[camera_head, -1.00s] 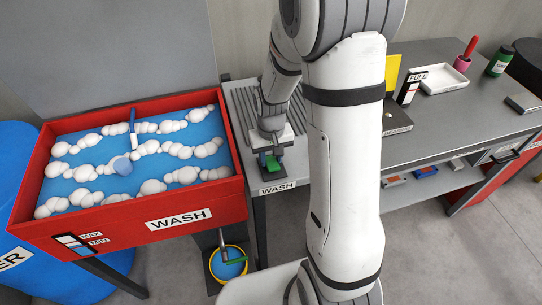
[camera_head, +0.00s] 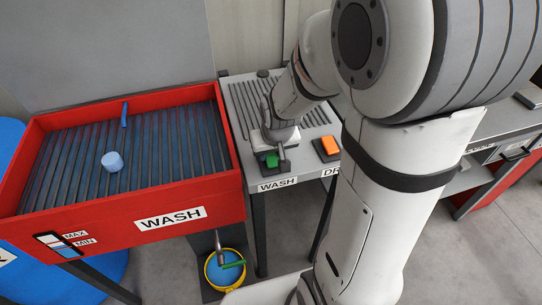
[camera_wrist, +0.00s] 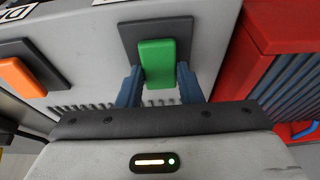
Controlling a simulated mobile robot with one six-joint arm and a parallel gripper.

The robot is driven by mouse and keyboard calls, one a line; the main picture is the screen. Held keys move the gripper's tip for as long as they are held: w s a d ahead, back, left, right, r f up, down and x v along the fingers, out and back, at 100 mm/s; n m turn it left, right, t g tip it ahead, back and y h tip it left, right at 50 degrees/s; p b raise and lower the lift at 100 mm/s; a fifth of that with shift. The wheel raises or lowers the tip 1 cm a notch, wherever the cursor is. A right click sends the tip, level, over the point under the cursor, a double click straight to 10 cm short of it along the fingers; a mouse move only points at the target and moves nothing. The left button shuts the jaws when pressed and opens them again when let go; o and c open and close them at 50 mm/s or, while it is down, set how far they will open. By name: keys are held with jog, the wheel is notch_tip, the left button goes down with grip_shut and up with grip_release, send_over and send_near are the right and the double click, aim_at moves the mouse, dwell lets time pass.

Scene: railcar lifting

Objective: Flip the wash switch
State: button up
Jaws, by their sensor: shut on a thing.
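The green wash switch (camera_head: 271,160) sits on a dark plate on the grey stand, behind the WASH label (camera_head: 277,184). In the wrist view the green rocker (camera_wrist: 157,62) stands between the two blue fingers of my gripper (camera_wrist: 160,82). My gripper is shut on it. In the head view my gripper (camera_head: 277,150) is low over the switch and partly hides it.
An orange switch (camera_head: 330,146) is on the same stand to the right, and shows in the wrist view (camera_wrist: 20,77). A yellow-rimmed bucket (camera_head: 225,270) with blue contents stands below the tub. My arm covers much of the bench at right.

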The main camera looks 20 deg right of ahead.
aim_at(274, 165)
jog(key=o, duration=1)
jog(key=v, duration=0.7)
jog(key=shift+s+r, duration=0.1)
jog(key=shift+r, duration=0.3)
jog(key=shift+g, duration=0.6)
jog(key=s+r, duration=0.1)
jog(key=s, duration=0.3)
jog(key=s+r, duration=0.1)
jog(key=s, duration=0.2)
jog(key=s+r, duration=0.1)
jog(key=s, duration=0.3)
jog(key=shift+s+r, duration=0.3)
jog(key=shift+r, duration=0.1)
